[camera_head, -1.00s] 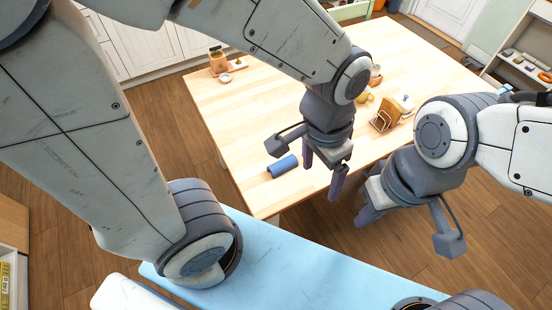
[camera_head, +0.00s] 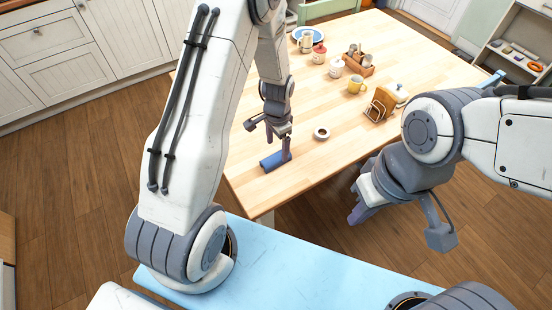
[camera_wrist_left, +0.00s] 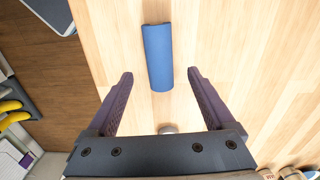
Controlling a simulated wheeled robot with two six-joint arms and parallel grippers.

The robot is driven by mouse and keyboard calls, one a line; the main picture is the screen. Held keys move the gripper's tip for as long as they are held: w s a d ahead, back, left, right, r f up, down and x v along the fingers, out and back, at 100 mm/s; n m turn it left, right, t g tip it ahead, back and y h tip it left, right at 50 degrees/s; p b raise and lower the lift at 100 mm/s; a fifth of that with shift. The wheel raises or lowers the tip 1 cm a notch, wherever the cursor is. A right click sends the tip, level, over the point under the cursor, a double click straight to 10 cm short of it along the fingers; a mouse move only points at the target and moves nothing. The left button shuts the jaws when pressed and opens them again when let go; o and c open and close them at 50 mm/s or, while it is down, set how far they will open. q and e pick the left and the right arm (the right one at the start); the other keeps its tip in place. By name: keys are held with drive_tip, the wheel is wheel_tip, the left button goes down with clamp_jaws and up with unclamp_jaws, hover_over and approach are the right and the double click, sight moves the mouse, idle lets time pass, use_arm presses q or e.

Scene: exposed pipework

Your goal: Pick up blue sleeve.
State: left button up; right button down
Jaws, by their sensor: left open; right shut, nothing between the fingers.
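The blue sleeve (camera_head: 271,162) is a short cylinder lying on its side on the wooden table, near its left front edge. It also shows in the left wrist view (camera_wrist_left: 158,58), running lengthwise away from me. My left gripper (camera_head: 286,150) is open and points down above the table, close to the sleeve. In the left wrist view its fingertips (camera_wrist_left: 160,75) stand to either side of the sleeve's near part, with space on both sides. The sleeve looks free of the fingers. My right gripper (camera_head: 358,203) is shut and empty, off the table's front right edge.
A white ring (camera_head: 321,133) lies right of the left gripper. A toast rack (camera_head: 381,104), a yellow mug (camera_head: 355,84), a wooden caddy (camera_head: 358,63) and jars stand further back on the table (camera_head: 300,180). The wood around the sleeve is clear.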

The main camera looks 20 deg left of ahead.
sight(277, 155)
use_arm(q)
drive_tip(key=shift+s+f+p, duration=0.1)
drive_tip(key=shift+f+p, duration=0.45)
drive_tip(key=shift+f, duration=2.2)
clamp_jaws()
drive_tip(key=shift+r, duration=0.1)
